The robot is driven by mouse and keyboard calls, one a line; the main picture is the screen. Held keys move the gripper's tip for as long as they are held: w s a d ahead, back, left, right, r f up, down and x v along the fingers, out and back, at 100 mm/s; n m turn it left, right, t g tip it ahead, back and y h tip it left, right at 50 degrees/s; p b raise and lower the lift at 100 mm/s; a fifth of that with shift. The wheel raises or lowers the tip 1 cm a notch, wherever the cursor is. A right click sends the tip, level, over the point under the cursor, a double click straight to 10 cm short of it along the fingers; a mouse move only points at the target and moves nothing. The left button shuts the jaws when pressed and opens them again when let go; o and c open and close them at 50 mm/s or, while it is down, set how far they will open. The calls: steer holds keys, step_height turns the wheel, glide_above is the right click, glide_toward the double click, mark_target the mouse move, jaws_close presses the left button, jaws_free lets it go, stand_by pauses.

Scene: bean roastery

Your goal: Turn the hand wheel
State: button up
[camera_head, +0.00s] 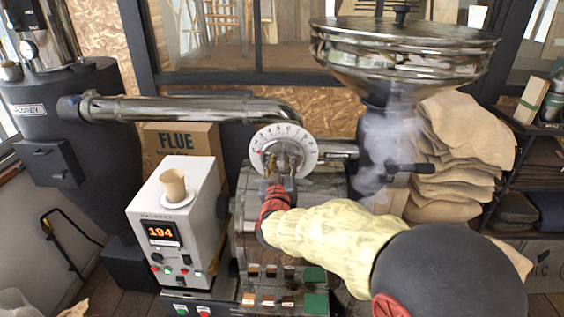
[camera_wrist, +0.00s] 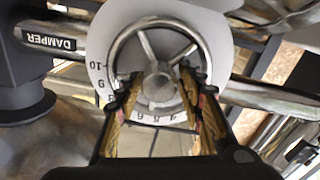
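The hand wheel (camera_wrist: 158,84) is a metal ring with spokes and a round hub, mounted in front of a white numbered dial plate (camera_wrist: 105,35). In the head view the dial plate (camera_head: 304,150) faces me above the roaster, and my gripper partly hides the wheel (camera_head: 284,145). My gripper (camera_wrist: 160,77) is open at the wheel, its two fingers apart on either side of the hub. The fingertips overlap the lower left and lower right of the rim in the wrist view. Whether they touch it I cannot tell. In the head view my gripper (camera_head: 282,168) reaches the wheel from the front.
A steel duct (camera_head: 190,108) runs left of the dial. A "DAMPER" label (camera_wrist: 50,39) is left of it in the wrist view. A grey control box (camera_head: 155,235) with a cup (camera_head: 172,184) stands at left. A large hopper (camera_head: 400,62) and smoke are at right.

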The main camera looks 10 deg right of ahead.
steer(key=shift+w, duration=0.1)
steer(key=shift+c, duration=1)
steer(key=c, duration=0.8)
